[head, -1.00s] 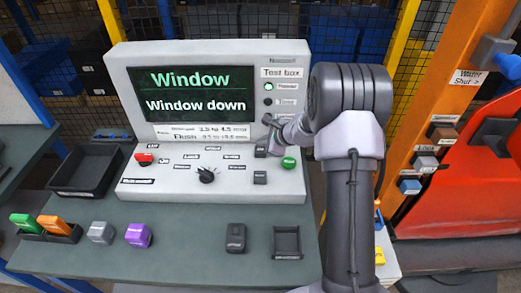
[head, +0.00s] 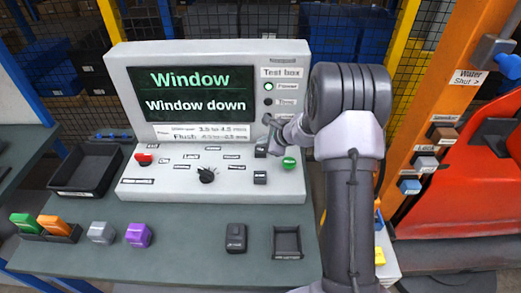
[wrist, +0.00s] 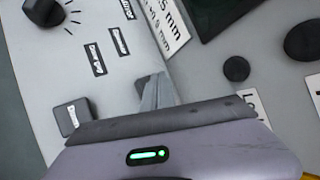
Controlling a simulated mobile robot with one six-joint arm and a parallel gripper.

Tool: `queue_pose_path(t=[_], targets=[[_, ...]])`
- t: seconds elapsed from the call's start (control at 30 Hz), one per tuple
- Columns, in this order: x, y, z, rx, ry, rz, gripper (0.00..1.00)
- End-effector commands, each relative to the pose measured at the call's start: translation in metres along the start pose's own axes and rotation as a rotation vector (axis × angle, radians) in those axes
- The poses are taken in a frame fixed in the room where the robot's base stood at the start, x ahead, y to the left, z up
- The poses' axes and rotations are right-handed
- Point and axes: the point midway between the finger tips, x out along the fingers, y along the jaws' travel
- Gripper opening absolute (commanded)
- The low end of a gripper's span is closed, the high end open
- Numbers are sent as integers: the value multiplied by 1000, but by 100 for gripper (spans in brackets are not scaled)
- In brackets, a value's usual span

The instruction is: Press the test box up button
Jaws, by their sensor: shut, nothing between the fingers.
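The test box (head: 125,110) is a pale console with a dark screen (head: 195,93) reading "Window" and "Window down". Two dark square buttons sit at the right of its sloping panel: an upper one (head: 260,151) and a lower one (head: 260,177). Their labels are too small to read. A dark button, seemingly the lower one, shows in the wrist view (wrist: 72,117). My gripper (head: 270,142) is shut and empty, close by the upper button.
A green button (head: 289,163) is just right of the dark buttons. A black knob (head: 206,175) and a red switch (head: 143,159) are further left. A black tray (head: 86,172) stands left of the box. Coloured blocks lie on the front of the bench.

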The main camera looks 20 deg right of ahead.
Motion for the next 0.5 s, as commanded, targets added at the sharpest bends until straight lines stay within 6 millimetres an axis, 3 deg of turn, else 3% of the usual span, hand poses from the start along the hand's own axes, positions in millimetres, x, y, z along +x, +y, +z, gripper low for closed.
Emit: queue_pose_path(t=[0.5], targets=[[6,4,-4,0,0,0,0]])
